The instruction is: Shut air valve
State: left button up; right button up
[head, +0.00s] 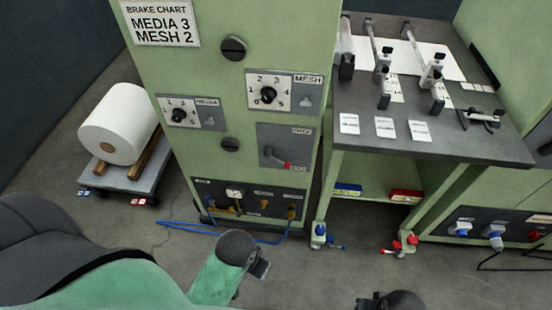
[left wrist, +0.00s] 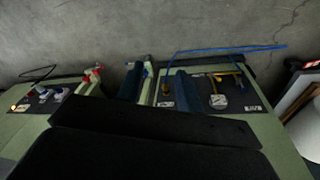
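The lower service panel of the green cabinet holds a round white gauge (head: 234,193) and a yellow valve handle (head: 235,209); which fitting is the air valve is not labelled legibly. In the left wrist view the picture is inverted, and the gauge (left wrist: 218,101) and yellow handle (left wrist: 226,78) show right of centre. My left gripper (head: 262,268) is low in front of the cabinet, apart from the panel. In the left wrist view its two dark fingers (left wrist: 155,88) stand apart with nothing held between them. Of my right arm only a dark joint shows at the bottom edge.
A blue hose (head: 180,228) lies on the floor before the panel. A blue-handled fitting (head: 320,236) and a red-handled fitting (head: 404,243) are low by the bench (head: 350,100). A white roll (head: 118,124) sits on a cart at left.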

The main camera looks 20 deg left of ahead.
aim_at(208, 198)
jog(key=k+j+u, duration=0.2)
jog(key=k, duration=0.25)
jog(key=k+u, duration=0.25)
jog(key=k, duration=0.2)
